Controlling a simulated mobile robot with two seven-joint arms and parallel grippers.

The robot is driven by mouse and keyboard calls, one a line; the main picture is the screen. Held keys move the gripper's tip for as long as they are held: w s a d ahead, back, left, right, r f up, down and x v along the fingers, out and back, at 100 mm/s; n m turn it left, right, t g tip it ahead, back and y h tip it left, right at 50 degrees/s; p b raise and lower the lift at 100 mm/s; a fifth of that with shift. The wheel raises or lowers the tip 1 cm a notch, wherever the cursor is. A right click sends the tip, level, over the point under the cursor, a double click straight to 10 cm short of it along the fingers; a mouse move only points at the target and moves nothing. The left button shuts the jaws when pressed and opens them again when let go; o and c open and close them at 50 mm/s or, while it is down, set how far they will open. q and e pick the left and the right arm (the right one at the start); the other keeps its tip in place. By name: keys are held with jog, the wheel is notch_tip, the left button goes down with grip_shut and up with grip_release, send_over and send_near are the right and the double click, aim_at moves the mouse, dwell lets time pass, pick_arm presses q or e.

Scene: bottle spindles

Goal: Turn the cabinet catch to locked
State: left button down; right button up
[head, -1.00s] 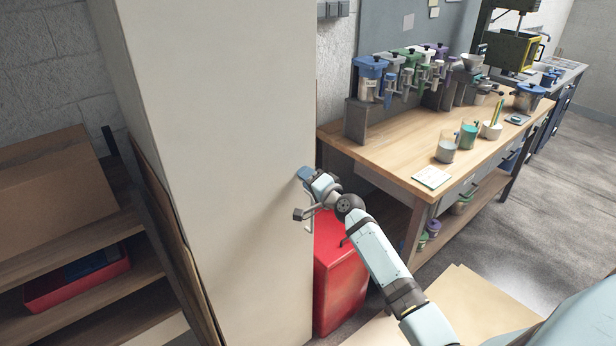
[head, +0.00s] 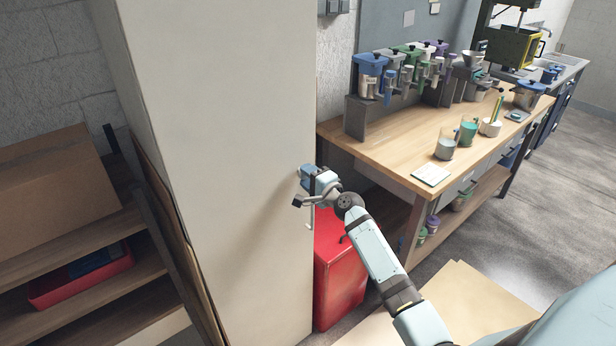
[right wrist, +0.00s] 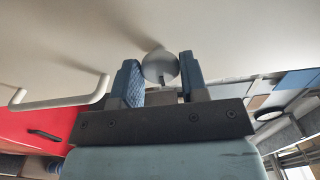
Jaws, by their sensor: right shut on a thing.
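The cabinet (head: 215,150) is a tall cream box in the middle of the head view. Its catch (right wrist: 160,66) is a small rounded grey knob on the cabinet face, seen in the right wrist view. My right gripper (right wrist: 160,76) is shut on the catch, with one blue padded finger on each side of it. In the head view the right gripper (head: 307,174) is at the cabinet's right edge and hides the catch. Any lock marking on the catch is not visible. My left gripper is not in view.
A pale bar handle (head: 309,217) is on the cabinet just below my gripper. A red cabinet (head: 340,275) stands close behind on the right, beside a wooden workbench (head: 390,150) with dispensers and cups. Shelves (head: 80,230) stand at the left.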

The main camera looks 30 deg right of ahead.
jog(key=o, duration=0.9)
jog(key=s+d+b, duration=0.1)
jog(key=s+b, duration=0.1)
jog(key=s, duration=1.1)
jog(key=shift+s, duration=0.4)
jog(key=shift+f, duration=0.1)
